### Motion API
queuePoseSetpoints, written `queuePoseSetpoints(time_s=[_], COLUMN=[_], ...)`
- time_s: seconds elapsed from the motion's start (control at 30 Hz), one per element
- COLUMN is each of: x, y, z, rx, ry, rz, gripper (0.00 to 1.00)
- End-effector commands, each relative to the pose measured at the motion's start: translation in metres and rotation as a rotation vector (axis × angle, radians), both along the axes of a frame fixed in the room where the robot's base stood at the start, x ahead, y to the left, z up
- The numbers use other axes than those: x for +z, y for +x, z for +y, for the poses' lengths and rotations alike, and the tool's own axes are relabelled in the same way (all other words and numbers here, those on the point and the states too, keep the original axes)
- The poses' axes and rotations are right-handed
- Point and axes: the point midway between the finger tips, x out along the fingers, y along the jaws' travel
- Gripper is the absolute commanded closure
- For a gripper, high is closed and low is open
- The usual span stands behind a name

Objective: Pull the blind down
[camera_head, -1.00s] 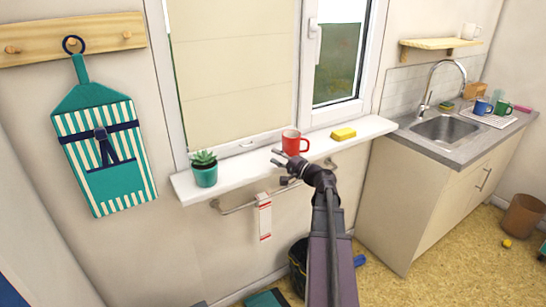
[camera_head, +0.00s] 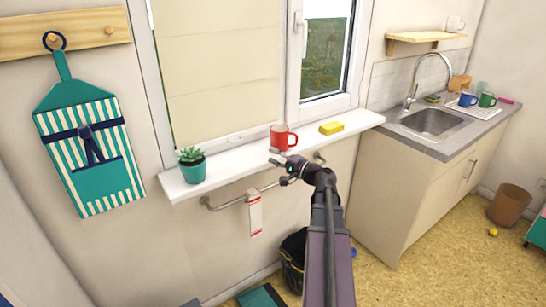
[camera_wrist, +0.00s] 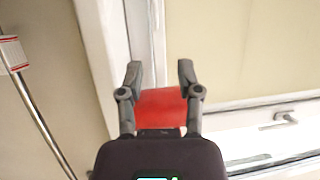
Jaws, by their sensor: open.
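The beige blind (camera_head: 220,70) hangs over the left window pane and reaches down close to the sill; its top is out of frame. It also fills the upper right of the wrist view (camera_wrist: 245,45). My gripper is apart from the blind.
The white sill (camera_head: 230,163) carries a potted succulent (camera_head: 192,167) and a yellow sponge (camera_head: 331,128). A rail (camera_head: 228,201) with a tag-like strip (camera_head: 255,212) runs below. The window handle (camera_head: 297,22) sticks out on the right. A sink counter (camera_head: 450,148) stands at right.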

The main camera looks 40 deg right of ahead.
Motion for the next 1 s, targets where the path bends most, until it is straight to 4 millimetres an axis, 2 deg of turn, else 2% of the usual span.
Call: queuePoseSetpoints(time_s=[0.3,0.4,0.47,0.67,1.0], x=[0.0,0.001,0.002,0.01,0.031], y=[0.0,0.0,0.001,0.008,0.029], z=[0.0,0.0,0.001,0.007,0.028], rx=[0.0,0.001,0.002,0.017,0.055], ry=[0.0,0.0,0.0,0.0,-0.005], rz=[0.0,0.001,0.006,0.058,0.278], gripper=[0.55,0.84,1.0,1.0,1.0])
